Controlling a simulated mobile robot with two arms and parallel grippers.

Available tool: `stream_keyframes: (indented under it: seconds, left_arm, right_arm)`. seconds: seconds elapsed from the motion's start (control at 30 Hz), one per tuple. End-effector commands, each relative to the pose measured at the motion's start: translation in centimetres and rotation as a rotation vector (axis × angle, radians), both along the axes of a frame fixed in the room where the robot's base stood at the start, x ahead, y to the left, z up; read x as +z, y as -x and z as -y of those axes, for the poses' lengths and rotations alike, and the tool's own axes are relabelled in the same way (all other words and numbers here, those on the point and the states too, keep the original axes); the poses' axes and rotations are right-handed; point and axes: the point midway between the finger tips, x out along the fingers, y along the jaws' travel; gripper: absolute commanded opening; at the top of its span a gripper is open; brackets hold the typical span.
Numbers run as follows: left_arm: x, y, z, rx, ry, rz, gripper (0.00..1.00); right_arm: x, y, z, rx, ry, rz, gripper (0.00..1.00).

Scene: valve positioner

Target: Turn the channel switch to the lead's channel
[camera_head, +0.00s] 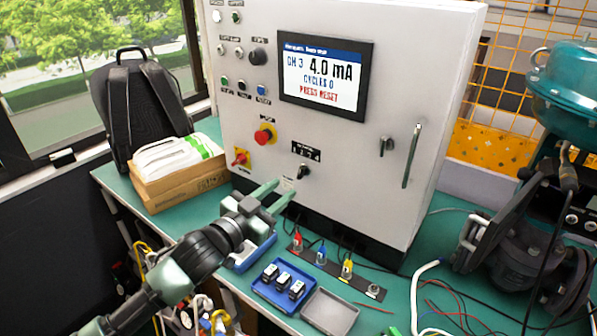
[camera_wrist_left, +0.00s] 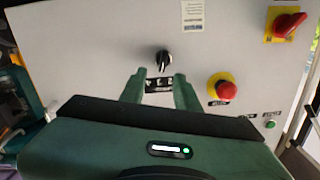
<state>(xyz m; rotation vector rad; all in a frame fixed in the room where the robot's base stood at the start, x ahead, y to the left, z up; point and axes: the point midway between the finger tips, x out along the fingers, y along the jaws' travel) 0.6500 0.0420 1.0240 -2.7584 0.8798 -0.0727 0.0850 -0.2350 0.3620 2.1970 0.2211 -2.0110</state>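The channel switch (camera_head: 304,173) is a small black knob below a black number label (camera_head: 306,151) on the grey cabinet's front. It also shows in the left wrist view (camera_wrist_left: 163,61), with the label (camera_wrist_left: 160,85) partly between my fingers. My left gripper (camera_head: 283,190) is open and empty, its green fingers pointing at the panel just left of and below the knob. In the wrist view the fingertips (camera_wrist_left: 160,73) stop short of the knob. Red (camera_head: 297,240), blue (camera_head: 321,254) and yellow (camera_head: 347,267) plugs stand in a dark strip on the bench. The screen (camera_head: 322,78) reads "CH 3", "4.0 mA", "CYCLES 0", "PRESS RESET".
A red emergency button (camera_head: 263,136) and a red rotary switch (camera_head: 241,157) sit left of the knob. A door handle (camera_head: 411,155) is to the right. A blue tray (camera_head: 270,300) with small black-and-white modules and a grey tray (camera_head: 329,312) lie in front.

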Motion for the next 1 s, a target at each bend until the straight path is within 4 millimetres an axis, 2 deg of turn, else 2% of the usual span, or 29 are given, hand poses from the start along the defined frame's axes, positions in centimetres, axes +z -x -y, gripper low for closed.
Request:
stream_keyframes:
  seconds: [0.07, 0.2, 0.6, 1.0]
  left_arm:
    - [0.8, -0.6, 0.0, -0.011, 0.002, 0.023, 0.32]
    - [1.2, -1.6, 0.7, -0.016, 0.006, 0.031, 0.32]
    - [1.1, -6.2, 4.1, -0.014, 0.005, 0.029, 0.32]
    - [0.9, -6.9, 4.6, -0.015, 0.004, 0.028, 0.32]
  right_arm:
    - [0.0, -0.1, 0.2, 0.001, 0.003, 0.002, 0.47]
    - [0.3, -0.2, 0.3, 0.001, 0.004, 0.002, 0.47]
    - [1.1, -0.2, 0.3, 0.002, 0.003, 0.003, 0.47]
    - [1.1, -0.3, 0.1, 0.001, 0.001, 0.003, 0.47]
